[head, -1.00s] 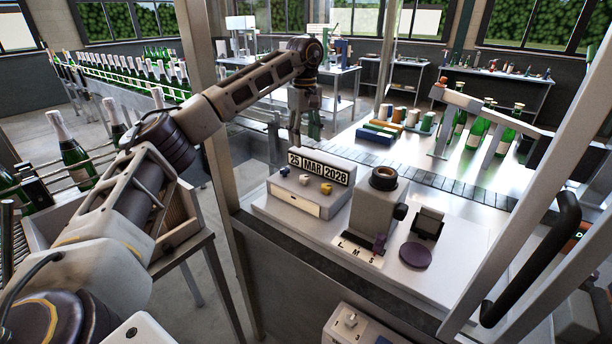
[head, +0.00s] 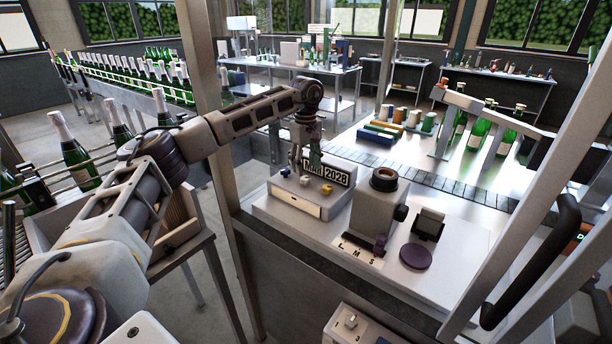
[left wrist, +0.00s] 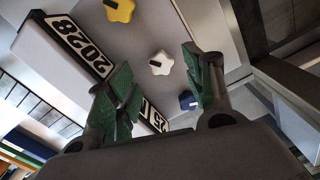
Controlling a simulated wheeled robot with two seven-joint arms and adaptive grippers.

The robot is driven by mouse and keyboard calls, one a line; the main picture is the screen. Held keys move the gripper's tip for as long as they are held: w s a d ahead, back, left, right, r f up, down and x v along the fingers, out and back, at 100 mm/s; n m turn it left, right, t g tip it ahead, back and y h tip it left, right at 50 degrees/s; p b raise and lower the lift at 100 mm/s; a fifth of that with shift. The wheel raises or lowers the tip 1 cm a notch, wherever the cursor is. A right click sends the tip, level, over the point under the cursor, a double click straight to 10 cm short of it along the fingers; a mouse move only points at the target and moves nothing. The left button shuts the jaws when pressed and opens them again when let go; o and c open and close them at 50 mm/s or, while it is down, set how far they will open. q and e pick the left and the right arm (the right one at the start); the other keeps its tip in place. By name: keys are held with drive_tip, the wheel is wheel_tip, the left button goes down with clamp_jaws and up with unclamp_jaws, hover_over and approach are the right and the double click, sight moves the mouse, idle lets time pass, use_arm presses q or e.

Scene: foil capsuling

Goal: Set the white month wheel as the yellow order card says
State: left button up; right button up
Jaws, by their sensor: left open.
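The white month wheel (head: 304,180) is a star-shaped knob on the grey date box (head: 283,190), between the blue and yellow knobs. In the left wrist view the white wheel (left wrist: 160,62) lies beyond and between the green-padded fingers, apart from them. My left gripper (head: 309,160) is open and empty, above and behind the white wheel. It partly covers the date strip (head: 336,176); 2028 is readable, the month is mostly hidden. In the left wrist view my left gripper (left wrist: 158,88) shows both fingers spread. I cannot make out a readable yellow order card. My right gripper is not in view.
The blue knob (head: 284,172) and yellow knob (head: 327,189) flank the white one closely. A metal post (head: 222,150) rises at the left.

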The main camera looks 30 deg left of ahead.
sight(306, 178)
use_arm(q)
wheel_tip(306, 178, down, 4)
drive_tip(key=shift+f, duration=0.25)
drive_tip(key=shift+c, duration=0.5)
drive_tip(key=c, duration=0.9)
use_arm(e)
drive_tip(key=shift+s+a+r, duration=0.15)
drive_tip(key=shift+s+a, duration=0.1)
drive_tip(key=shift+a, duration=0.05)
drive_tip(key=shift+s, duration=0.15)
